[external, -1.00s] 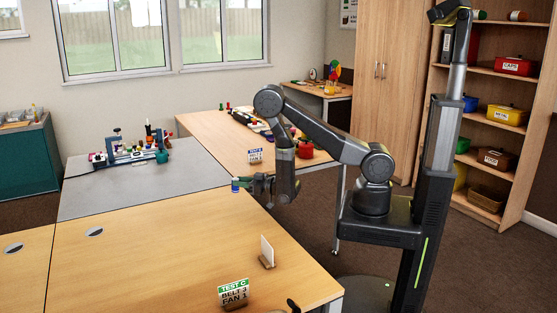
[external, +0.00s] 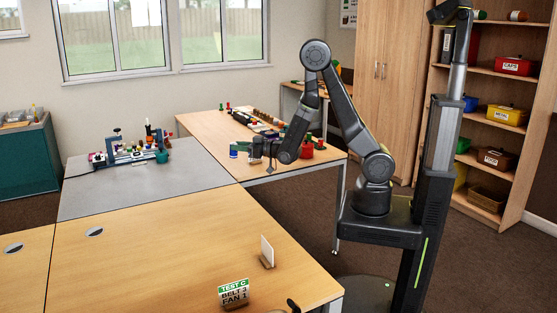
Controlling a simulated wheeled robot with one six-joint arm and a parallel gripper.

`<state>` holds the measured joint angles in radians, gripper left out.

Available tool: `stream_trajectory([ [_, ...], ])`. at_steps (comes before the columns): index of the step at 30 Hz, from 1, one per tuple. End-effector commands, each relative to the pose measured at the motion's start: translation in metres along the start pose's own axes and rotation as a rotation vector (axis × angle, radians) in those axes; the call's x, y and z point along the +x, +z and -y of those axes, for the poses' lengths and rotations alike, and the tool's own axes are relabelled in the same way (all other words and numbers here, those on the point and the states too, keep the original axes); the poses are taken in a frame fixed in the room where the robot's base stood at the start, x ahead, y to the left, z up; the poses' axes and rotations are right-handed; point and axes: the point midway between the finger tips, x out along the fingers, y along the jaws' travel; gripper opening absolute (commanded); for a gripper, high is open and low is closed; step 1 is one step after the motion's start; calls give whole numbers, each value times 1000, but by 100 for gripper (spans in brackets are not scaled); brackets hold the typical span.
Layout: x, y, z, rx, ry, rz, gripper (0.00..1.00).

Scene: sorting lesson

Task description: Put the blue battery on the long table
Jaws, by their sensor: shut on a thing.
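The blue battery (external: 233,150) is small and blue with a greenish part, and stands roughly upright at the tip of my gripper (external: 238,149). My gripper is shut on it and reaches in from the right. The battery shows against the near left part of the long wooden table (external: 205,130) at the back. I cannot tell whether its lower end touches the tabletop or hangs just above it.
A row of blocks and bottles (external: 258,122) lies along that table, with a red pot (external: 307,150) towards its right end. A grey table (external: 130,187) with a tool rack (external: 130,155) adjoins it. The large wooden table (external: 170,240) in front is mostly clear.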

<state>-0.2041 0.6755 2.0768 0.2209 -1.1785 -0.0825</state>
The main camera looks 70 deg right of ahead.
Motion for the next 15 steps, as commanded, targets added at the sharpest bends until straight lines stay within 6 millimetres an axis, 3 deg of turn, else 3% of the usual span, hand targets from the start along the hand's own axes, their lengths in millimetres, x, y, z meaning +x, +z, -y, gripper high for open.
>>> stream_trajectory([
  [6, 2, -20, -4, 1, 10, -2, 0],
  [11, 16, -16, -36, 3, 93, 3, 0],
  [15, 30, -14, -74, 4, 184, 6, 0],
])
